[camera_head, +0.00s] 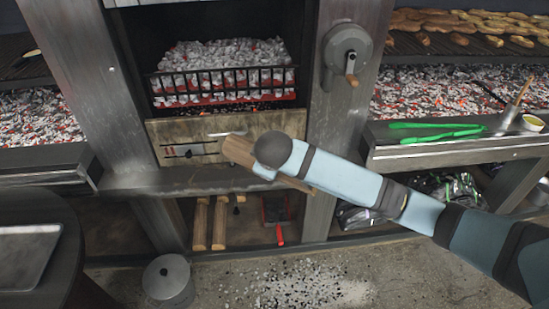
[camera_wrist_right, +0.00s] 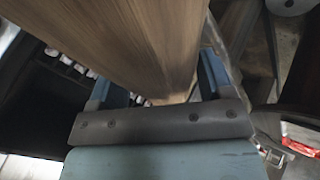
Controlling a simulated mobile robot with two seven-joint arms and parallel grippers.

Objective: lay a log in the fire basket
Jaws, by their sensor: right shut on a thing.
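A brown wooden log (camera_head: 237,151) is held in my right gripper in front of the firebox; the log (camera_wrist_right: 135,40) fills the space between the fingers in the wrist view. My right gripper (camera_wrist_right: 160,92) is shut on it. In the head view my own wrist hides the fingers and the log's middle. The fire basket (camera_head: 222,82), a black wire rack full of grey and glowing embers, stands in the firebox above and behind the log. More logs (camera_head: 200,225) lie on the lower shelf. My left gripper is not in view.
A metal panel (camera_head: 185,148) and a ledge (camera_head: 150,182) lie below the firebox opening. A crank wheel (camera_head: 347,52) is on the right post. Green tongs (camera_head: 435,130) lie on the right shelf. A metal pot (camera_head: 168,280) stands on the floor.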

